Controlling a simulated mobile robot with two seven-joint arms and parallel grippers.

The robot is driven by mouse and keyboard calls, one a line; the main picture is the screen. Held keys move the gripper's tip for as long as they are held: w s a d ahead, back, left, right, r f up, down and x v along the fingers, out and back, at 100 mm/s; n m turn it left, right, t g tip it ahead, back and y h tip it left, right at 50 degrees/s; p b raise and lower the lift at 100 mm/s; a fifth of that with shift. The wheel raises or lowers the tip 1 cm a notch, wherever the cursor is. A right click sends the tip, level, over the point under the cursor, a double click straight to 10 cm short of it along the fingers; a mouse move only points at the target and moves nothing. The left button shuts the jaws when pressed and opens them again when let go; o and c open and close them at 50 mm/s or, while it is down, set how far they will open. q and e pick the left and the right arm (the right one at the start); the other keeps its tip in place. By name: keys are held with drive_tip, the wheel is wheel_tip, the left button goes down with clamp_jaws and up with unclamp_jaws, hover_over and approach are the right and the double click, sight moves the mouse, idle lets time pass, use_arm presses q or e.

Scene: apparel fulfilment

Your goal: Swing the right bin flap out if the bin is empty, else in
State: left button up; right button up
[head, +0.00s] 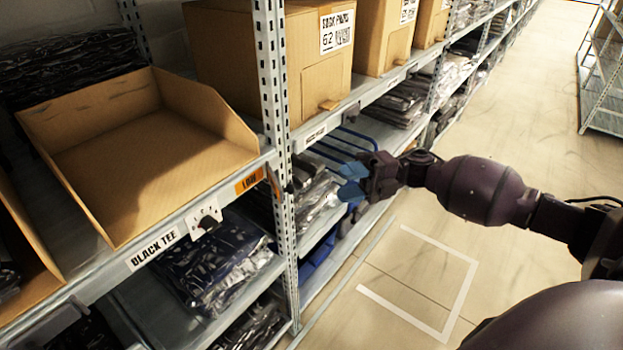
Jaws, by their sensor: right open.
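An open cardboard bin (150,185) sits on the shelf at left above a label reading BLACK TEE (152,250). Its inside floor is bare, so it looks empty. An orange tag reading LOW (249,181) is on the shelf edge at the bin's front right corner, beside the upright post. I cannot tell whether this tag is the flap. My right gripper (351,181) is open, its blue fingertips pointing left, to the right of the post and apart from the tag. Nothing shows between its fingers. My left gripper is not in view.
A perforated metal post (272,70) stands between the bin and my right gripper. Closed cardboard boxes (240,45) line the shelf beyond it. Blue wire rails (345,140) are behind my gripper. The aisle floor (480,150) is clear.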

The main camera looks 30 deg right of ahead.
sight(293, 189)
drive_tip(key=w+a+m+t+h+p, duration=0.1)
drive_tip(key=a+t, duration=0.1)
drive_tip(key=a, duration=0.1)
drive_tip(key=w+a+m+t+h+p, duration=0.1)
drive_tip(key=a+t, duration=0.1)
drive_tip(key=a, duration=0.1)
drive_tip(key=w+a+m+t+h+p, duration=0.1)
drive_tip(key=w+a+t, duration=0.1)
drive_tip(key=a, duration=0.1)
drive_tip(key=shift+a+r+m, duration=0.1)
drive_tip(key=shift+a+m, duration=0.1)
drive_tip(key=shift+m, duration=0.1)
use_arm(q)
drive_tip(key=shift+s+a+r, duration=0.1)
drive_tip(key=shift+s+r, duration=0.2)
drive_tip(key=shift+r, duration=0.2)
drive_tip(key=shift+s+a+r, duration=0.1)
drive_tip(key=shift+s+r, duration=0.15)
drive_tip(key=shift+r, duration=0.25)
use_arm(e)
drive_tip(key=shift+w+a, duration=0.3)
drive_tip(key=shift+a, duration=0.25)
